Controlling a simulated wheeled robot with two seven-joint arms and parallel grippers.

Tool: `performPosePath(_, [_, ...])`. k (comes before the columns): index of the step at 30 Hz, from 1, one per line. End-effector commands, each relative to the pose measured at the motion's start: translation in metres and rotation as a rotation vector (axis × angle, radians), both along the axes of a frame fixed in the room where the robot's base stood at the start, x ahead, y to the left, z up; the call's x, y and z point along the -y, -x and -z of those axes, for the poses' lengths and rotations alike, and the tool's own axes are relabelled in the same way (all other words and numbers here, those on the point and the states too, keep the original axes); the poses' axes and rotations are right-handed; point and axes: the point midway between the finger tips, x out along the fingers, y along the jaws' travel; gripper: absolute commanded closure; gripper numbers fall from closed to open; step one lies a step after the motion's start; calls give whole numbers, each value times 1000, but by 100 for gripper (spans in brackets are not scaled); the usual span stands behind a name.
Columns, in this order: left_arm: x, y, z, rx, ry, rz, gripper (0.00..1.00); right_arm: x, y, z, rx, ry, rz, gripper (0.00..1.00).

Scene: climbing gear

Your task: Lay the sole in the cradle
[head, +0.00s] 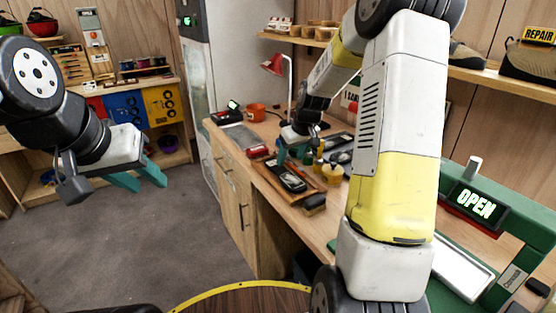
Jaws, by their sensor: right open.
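A dark, elongated piece that looks like the sole (287,178) lies in a shallow wooden tray (272,185) on the workbench. My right gripper (294,157) is open just above the far end of this piece, with green fingers pointing down; I cannot tell whether they touch anything. My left gripper (140,179) is open and empty, over the floor at the left. A green press-like frame (515,225) with an OPEN display (474,203) and a pale plate (460,267) stands at the right. I cannot tell for sure which part is the cradle.
Around the tray are a yellow pot (332,174), a dark brush-like item (314,203), a red lamp (276,66) and an orange mug (256,112). My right arm hides much of the bench. Shoes stand on a shelf (500,78). Open floor (130,240) lies at the left.

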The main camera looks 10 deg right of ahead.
Motion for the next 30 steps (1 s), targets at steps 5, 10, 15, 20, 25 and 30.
performPosePath(5, [0,0,0,0,0,0,64,4,10,-27,1,1,0,38])
performPosePath(10, [0,0,0,0,0,0,64,4,19,-43,3,0,3,38])
performPosePath(15, [0,0,0,0,0,0,64,-10,56,-88,28,-4,36,38])
performPosePath(20, [0,0,0,0,0,0,64,-28,125,-139,62,-32,99,38])
performPosePath(25, [0,0,0,0,0,0,64,-44,205,-169,95,-87,170,38])
performPosePath(30, [0,0,0,0,0,0,64,-53,268,-175,117,-147,224,38])
